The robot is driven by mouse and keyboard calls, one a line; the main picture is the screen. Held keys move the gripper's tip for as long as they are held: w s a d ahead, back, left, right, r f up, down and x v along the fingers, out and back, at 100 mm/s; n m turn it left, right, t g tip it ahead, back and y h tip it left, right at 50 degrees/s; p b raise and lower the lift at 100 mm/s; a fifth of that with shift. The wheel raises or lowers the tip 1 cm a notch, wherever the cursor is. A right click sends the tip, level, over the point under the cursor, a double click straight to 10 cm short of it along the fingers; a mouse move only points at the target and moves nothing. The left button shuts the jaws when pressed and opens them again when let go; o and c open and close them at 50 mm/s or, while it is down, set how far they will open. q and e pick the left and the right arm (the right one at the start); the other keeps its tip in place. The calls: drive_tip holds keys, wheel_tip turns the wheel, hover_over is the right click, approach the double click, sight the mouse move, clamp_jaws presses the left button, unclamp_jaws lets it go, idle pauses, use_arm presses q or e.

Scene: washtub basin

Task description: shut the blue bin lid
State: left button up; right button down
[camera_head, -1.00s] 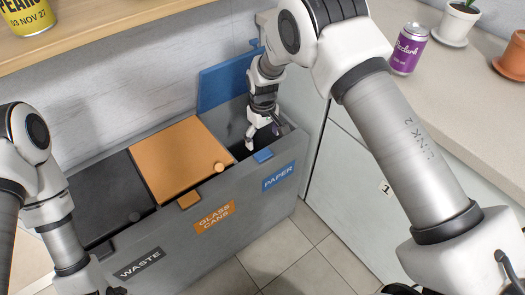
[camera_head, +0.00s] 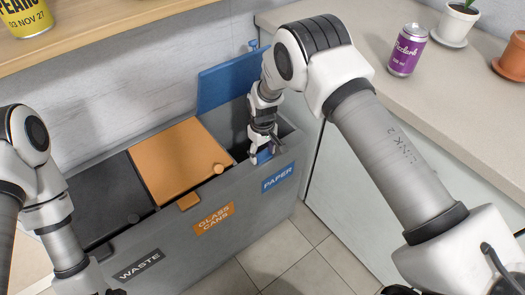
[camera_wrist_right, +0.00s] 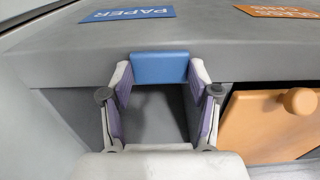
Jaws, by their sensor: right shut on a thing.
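The blue lid (camera_head: 224,82) of the paper bin stands open, tilted back near the wall, with a small blue knob (camera_head: 253,45) at its top edge. The blue paper label (camera_head: 278,177) is on the bin's front. My right gripper (camera_head: 258,160) is over the front rim of the open paper compartment. In the right wrist view, its fingers (camera_wrist_right: 159,85) are closed on both sides of the blue tab (camera_wrist_right: 159,67) on that rim, apart from the lid. My left gripper (camera_head: 112,291) barely shows at the bottom edge; its fingers are hidden.
The orange lid (camera_head: 178,160) and black lid (camera_head: 105,200) beside it are shut. The grey bin housing (camera_head: 180,250) stands against the wall. A wooden shelf (camera_head: 130,32) is above. A purple can (camera_head: 407,50) and plant pots stand on the counter (camera_head: 460,90) at right.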

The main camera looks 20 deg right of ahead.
sight(263, 156)
drive_tip(key=shift+c, duration=1.2)
unclamp_jaws()
wheel_tip(263, 156, up, 12)
